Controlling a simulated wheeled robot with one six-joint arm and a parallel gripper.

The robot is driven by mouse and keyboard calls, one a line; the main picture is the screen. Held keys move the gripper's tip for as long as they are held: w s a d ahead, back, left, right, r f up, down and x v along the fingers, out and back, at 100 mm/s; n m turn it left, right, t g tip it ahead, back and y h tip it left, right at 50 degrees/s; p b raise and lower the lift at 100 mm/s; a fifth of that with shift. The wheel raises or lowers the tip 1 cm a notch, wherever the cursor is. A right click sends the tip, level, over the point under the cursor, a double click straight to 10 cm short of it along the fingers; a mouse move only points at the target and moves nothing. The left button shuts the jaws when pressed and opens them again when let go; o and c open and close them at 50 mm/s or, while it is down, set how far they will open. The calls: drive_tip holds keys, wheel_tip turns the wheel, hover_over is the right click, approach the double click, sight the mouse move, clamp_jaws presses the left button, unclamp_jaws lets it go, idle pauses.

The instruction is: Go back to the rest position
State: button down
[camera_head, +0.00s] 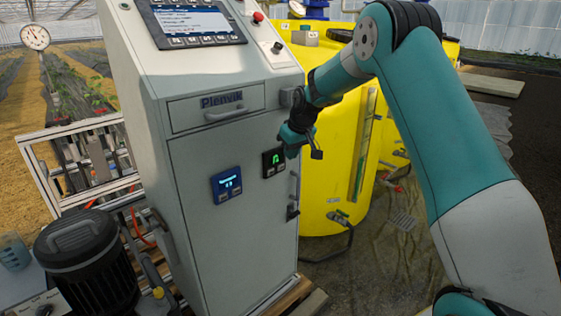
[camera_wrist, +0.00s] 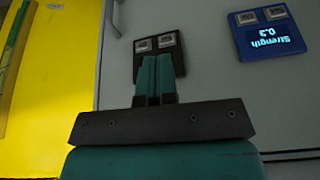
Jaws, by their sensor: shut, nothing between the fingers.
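My gripper (camera_head: 301,147) is in front of the right part of the grey cabinet (camera_head: 225,160) in the head view. It is close to the black panel (camera_head: 273,162) with the green display. In the wrist view my gripper (camera_wrist: 154,75) has its two teal fingers together, with nothing between them. The fingers cover most of the black panel (camera_wrist: 168,42); its two grey buttons show beyond the tips. I cannot tell whether the fingertips touch the panel.
A blue panel (camera_head: 227,185) sits left of the black one; in the wrist view this blue panel (camera_wrist: 266,35) reads "Strength 0.3". A yellow tank (camera_head: 335,185) stands right behind the cabinet. A black motor (camera_head: 88,262) is at lower left. A drawer handle (camera_head: 235,114) and door handle (camera_head: 293,195) stick out.

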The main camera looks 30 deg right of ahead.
drive_tip(key=s+a+r+n+g+y+p, duration=0.1)
drive_tip(key=s+a+r, duration=0.5)
drive_tip(key=s+a, duration=0.3)
drive_tip(key=s+a+r+n+g+y+p, duration=0.1)
drive_tip(key=s+a+r+n+p, duration=0.1)
drive_tip(key=s+a+r, duration=0.55)
drive_tip(key=s+a+n+g, duration=0.1)
drive_tip(key=s+a, duration=0.3)
drive_tip(key=s, duration=0.8)
drive_tip(key=s+a+n+g+y+p, duration=0.1)
drive_tip(key=s+a, duration=0.3)
drive_tip(key=s, duration=0.8)
drive_tip(key=shift+s+r, duration=0.15)
drive_tip(key=shift+s, duration=0.2)
